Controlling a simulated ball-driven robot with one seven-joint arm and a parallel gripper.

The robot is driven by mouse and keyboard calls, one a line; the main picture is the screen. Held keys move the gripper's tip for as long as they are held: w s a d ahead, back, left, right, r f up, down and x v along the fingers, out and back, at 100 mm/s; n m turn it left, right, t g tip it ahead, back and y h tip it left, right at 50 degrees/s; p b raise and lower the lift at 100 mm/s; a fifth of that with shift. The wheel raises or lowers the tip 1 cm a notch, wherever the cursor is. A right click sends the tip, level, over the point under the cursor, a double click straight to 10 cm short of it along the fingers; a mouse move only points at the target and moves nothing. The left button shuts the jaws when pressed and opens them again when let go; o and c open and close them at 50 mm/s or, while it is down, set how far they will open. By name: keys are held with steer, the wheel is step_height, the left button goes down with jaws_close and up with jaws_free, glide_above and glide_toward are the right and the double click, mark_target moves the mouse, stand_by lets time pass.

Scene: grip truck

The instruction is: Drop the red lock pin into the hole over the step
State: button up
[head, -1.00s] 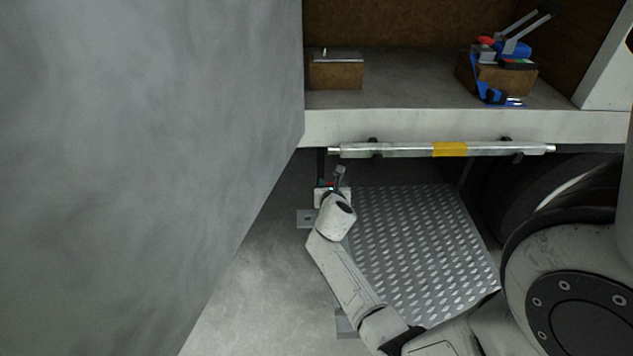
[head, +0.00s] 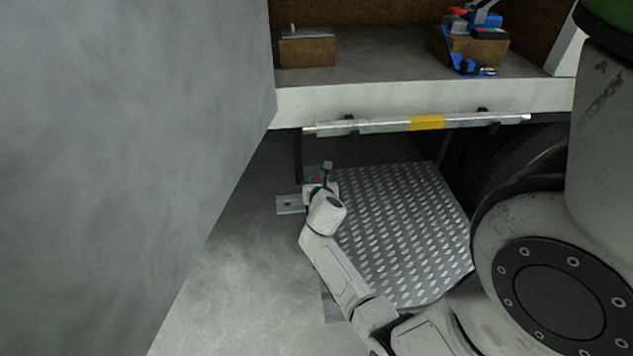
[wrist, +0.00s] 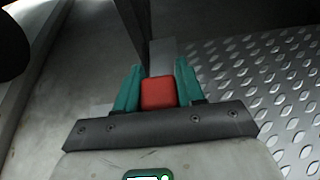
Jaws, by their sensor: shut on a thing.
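The red lock pin (wrist: 158,92) is held between the two teal fingers of my gripper (wrist: 158,88) in the wrist view. Only its red block-like head shows clearly there; the rest of the pin is hidden. In the head view my gripper (head: 318,182) is at the left edge of the step, low under the truck bed, with a bit of red at it. The step (head: 400,235) is a grey tread plate, also on the right of the wrist view (wrist: 265,85). A dark upright post (head: 297,158) stands by the step's back left corner. The hole cannot be made out.
A silver bar with a yellow band (head: 427,122) runs under the truck bed edge (head: 400,98). Wooden blocks (head: 307,52) and blue tools (head: 463,62) sit on the bed. A large grey panel (head: 120,130) fills the left. A metal plate (head: 289,204) lies beside the step.

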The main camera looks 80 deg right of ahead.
steer(key=shift+f+b, duration=1.3)
steer(key=shift+f, duration=0.55)
steer(key=shift+f, duration=0.2)
steer(key=o, duration=1.3)
steer(key=shift+c, duration=0.2)
steer(key=p+v, duration=0.3)
steer(key=v, duration=0.7)
steer(key=shift+s+a+r, duration=0.15)
steer(key=shift+s+a, duration=0.05)
steer(key=shift+a, duration=0.15)
